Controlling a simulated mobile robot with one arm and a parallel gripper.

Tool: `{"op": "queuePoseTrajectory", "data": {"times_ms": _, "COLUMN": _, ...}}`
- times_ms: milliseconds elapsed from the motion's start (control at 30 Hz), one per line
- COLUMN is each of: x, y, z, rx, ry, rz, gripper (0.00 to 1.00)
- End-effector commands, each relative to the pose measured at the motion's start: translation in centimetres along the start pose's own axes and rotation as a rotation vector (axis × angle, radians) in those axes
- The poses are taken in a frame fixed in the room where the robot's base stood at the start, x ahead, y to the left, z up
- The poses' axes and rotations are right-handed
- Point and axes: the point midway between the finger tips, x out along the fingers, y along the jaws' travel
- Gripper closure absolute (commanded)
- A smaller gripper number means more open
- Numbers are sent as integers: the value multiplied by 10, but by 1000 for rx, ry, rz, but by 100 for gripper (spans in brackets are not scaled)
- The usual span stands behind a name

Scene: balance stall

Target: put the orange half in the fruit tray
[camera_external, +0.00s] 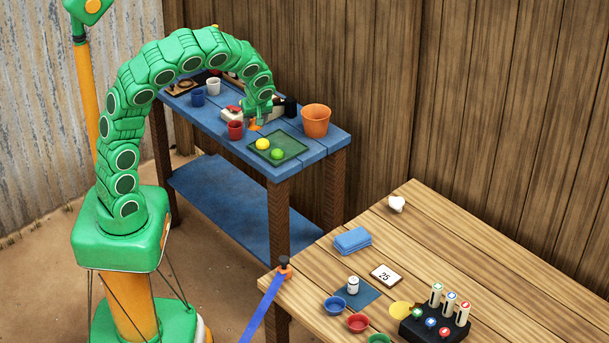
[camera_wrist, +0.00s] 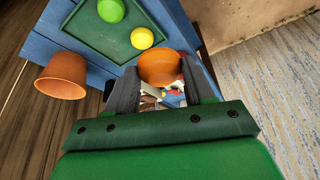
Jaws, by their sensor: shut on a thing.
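My gripper (camera_external: 258,117) is over the blue side table, just behind the fruit tray in the external view. In the wrist view its two dark fingers (camera_wrist: 160,80) are shut on the orange half (camera_wrist: 162,66), a rounded orange piece. A small orange part of it (camera_external: 254,127) shows under the gripper in the external view. The green fruit tray (camera_external: 291,143) holds a yellow fruit (camera_external: 262,144) and a green fruit (camera_external: 277,154). The tray (camera_wrist: 83,30) lies beyond the held piece in the wrist view. The height of the orange half above the table is hard to tell.
An orange pot (camera_external: 316,121) stands on the blue table (camera_external: 322,144), right of the tray. A red cup (camera_external: 235,130) stands left of my gripper. White and blue cups (camera_external: 213,87) are farther back. A wooden table (camera_external: 430,240) with small items is in front.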

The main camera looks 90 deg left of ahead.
Motion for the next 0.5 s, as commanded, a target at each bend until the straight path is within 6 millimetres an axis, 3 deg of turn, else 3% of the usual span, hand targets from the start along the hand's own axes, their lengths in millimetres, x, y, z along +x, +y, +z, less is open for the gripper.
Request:
{"op": "queuePoseTrajectory", "data": {"times_ms": 167, "x": 5, "y": -4, "z": -7, "rx": -31, "ry": -1, "rz": -13, "gripper": 76}}
{"op": "queuePoseTrajectory", "data": {"times_ms": 500, "x": 25, "y": 31, "z": -13, "rx": -30, "ry": -1, "rz": -13, "gripper": 76}}
